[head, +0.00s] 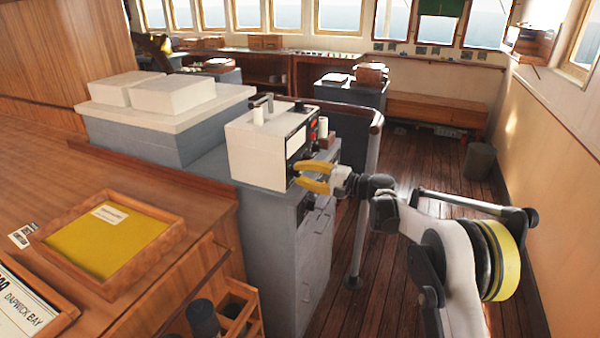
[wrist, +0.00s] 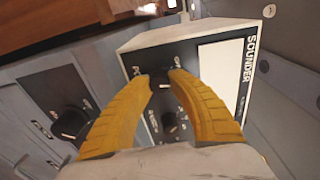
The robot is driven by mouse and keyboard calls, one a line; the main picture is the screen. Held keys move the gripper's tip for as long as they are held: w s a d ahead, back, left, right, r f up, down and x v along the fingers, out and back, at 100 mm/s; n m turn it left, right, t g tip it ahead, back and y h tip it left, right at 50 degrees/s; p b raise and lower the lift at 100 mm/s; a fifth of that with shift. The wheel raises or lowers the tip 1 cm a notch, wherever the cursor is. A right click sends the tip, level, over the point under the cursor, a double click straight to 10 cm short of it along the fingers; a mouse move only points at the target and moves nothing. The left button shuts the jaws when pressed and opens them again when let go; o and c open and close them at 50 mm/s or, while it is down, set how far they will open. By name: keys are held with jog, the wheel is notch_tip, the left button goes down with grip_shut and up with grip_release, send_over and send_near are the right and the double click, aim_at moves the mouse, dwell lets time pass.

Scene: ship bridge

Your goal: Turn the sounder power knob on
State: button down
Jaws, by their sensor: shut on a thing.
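The sounder (head: 262,150) is a white box with a dark front panel, standing on a grey cabinet. My gripper (head: 298,174) has yellow fingers and reaches the panel from the right. In the wrist view my gripper (wrist: 163,78) is shut on a dark knob (wrist: 160,84) on the panel. The fingers cover most of the knob, so I cannot read its setting. A second dark knob (wrist: 169,121) shows between the fingers.
A grey panel with another dark knob (wrist: 68,122) is at the left in the wrist view. A handrail (head: 365,170) stands just behind the sounder. A wooden tray (head: 165,240) with a yellow bottom lies on the counter.

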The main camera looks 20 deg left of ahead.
jog(key=shift+m, duration=1.8)
jog(key=c, duration=1.2)
grip_release()
jog(key=shift+o, duration=0.2)
jog(key=s+d, duration=0.1)
jog(key=d, duration=1.1)
jog(key=shift+s+r, duration=0.15)
jog(key=shift+r, duration=0.25)
jog(key=shift+r, duration=0.1)
